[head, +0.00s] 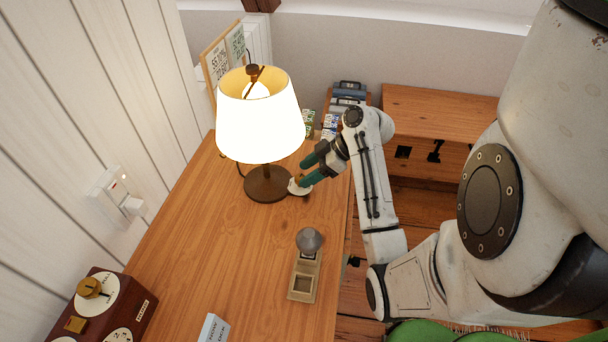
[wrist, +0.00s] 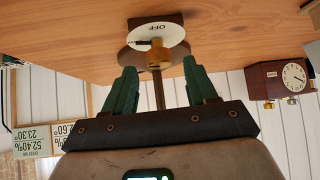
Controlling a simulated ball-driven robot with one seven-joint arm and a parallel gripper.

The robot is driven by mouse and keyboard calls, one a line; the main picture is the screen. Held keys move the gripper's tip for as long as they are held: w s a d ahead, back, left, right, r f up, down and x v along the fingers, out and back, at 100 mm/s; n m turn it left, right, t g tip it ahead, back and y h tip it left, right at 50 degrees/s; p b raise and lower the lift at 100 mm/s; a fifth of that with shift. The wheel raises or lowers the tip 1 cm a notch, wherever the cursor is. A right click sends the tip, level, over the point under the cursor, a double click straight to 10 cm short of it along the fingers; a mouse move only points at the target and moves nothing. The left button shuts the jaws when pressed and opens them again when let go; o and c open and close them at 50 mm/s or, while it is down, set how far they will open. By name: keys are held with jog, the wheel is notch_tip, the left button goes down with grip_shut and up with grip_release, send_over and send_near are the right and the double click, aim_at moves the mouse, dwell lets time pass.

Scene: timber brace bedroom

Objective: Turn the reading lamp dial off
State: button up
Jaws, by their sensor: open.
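The reading lamp (head: 260,125) stands lit on the wooden desk, its shade glowing, on a round dark base (head: 266,186). A white dial plate (head: 303,190) sits at the base's right side. In the wrist view, which is upside down, the plate (wrist: 165,31) reads "OFF" and carries a brass knob (wrist: 158,52) with a dark pointer. My gripper (head: 299,175) is open, with teal fingers beside the dial. In the wrist view my gripper (wrist: 162,72) has the knob between and just beyond its fingertips. I cannot tell whether either finger touches it.
A dark red timer box (head: 103,307) with brass knobs stands at the desk's near left. A tan holder with a grey ball (head: 309,240) and a white label block (head: 213,328) stand nearer. Framed cards (head: 222,62) lean behind the lamp. The desk's middle is clear.

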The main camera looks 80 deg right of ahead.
jog(key=shift+x, duration=0.95)
jog(key=c, duration=1.1)
